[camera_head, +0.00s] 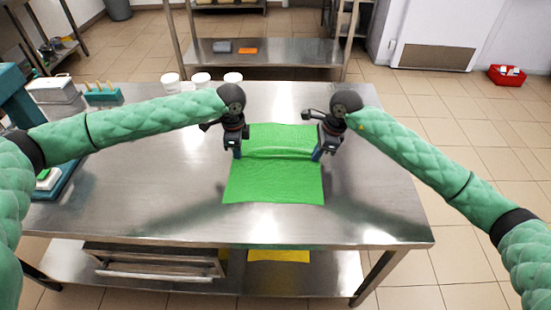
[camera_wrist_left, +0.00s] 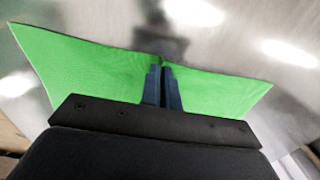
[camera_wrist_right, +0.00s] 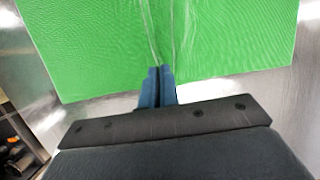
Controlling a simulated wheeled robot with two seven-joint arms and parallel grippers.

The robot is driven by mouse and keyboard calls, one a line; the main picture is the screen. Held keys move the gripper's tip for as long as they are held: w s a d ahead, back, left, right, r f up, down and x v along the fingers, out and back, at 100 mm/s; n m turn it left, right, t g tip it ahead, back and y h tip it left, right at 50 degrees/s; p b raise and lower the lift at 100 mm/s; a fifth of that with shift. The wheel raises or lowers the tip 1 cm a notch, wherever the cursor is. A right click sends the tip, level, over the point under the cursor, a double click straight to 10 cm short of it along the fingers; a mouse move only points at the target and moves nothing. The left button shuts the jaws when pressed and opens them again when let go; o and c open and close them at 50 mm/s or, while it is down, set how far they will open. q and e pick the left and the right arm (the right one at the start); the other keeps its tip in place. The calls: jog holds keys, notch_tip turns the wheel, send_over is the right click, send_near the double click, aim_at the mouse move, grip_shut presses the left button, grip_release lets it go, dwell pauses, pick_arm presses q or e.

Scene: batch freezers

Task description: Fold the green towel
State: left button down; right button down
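The green towel (camera_head: 275,180) lies on the steel table, with a raised crease running across it between my two grippers. My left gripper (camera_head: 237,155) is at the towel's left edge. In the left wrist view its blue fingers (camera_wrist_left: 162,66) are closed together on the edge of the towel (camera_wrist_left: 95,75). My right gripper (camera_head: 317,157) is at the towel's right edge. In the right wrist view its fingers (camera_wrist_right: 160,70) are closed together at the towel's edge (camera_wrist_right: 90,50), and wrinkles run from the fingertips across the cloth.
The steel table (camera_head: 370,210) is clear right of and in front of the towel. Several white tubs (camera_head: 201,79) stand at the back edge. A green rack (camera_head: 103,95) and a white container (camera_head: 52,90) are at the back left. A yellow cloth (camera_head: 280,255) lies on the lower shelf.

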pick_arm(q)
jog(key=shift+r, duration=0.15)
pick_arm(e)
jog(key=shift+r, duration=0.1)
